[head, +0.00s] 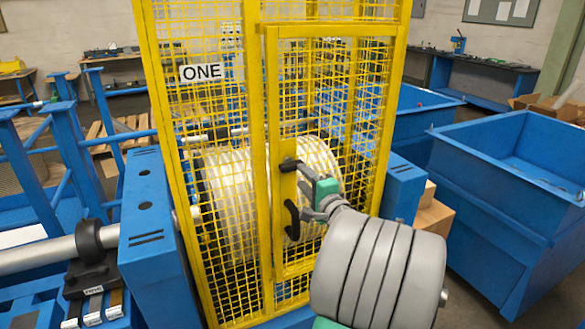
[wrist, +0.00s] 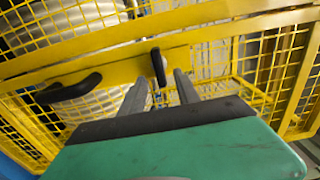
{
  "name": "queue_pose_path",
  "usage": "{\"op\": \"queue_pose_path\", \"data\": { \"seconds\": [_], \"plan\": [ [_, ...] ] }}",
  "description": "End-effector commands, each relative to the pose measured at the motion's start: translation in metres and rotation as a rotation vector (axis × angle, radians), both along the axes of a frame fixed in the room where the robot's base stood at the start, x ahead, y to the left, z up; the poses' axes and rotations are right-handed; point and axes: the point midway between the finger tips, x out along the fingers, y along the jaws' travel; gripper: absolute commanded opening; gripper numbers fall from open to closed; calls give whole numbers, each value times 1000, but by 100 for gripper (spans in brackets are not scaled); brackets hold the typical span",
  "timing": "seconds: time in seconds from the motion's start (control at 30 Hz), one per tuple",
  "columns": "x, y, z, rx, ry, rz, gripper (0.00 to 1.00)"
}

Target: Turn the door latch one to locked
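The latch (head: 289,165) is a small black lever on a yellow plate of the cage door marked ONE; it lies roughly level, across the upright door post. In the wrist view the latch (wrist: 158,67) shows ahead, in line with the gap between my fingers. My gripper (head: 301,176) is at the door from the right, close to the latch; in the wrist view my gripper (wrist: 160,79) has its two grey fingers apart with nothing clasped. I cannot tell whether a finger touches the latch. The door (head: 334,31) looks closed in its frame.
A curved black handle (head: 292,219) sits below the latch; it also shows left in the wrist view (wrist: 68,89). A ONE sign (head: 201,72) hangs on the cage. A large white drum (head: 225,170) is behind the mesh. Blue bins (head: 490,215) stand at the right.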

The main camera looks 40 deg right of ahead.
Motion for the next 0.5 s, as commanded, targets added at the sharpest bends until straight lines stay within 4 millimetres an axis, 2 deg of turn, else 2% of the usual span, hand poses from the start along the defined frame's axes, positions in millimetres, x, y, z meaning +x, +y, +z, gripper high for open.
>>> {"op": "queue_pose_path", "data": {
  "seconds": [0.13,0.33,0.5],
  "plan": [
    [17,-3,1,13,1,5,38],
    [55,-13,1,11,3,5,38],
    [73,-19,0,9,4,4,38]
  ]
}}
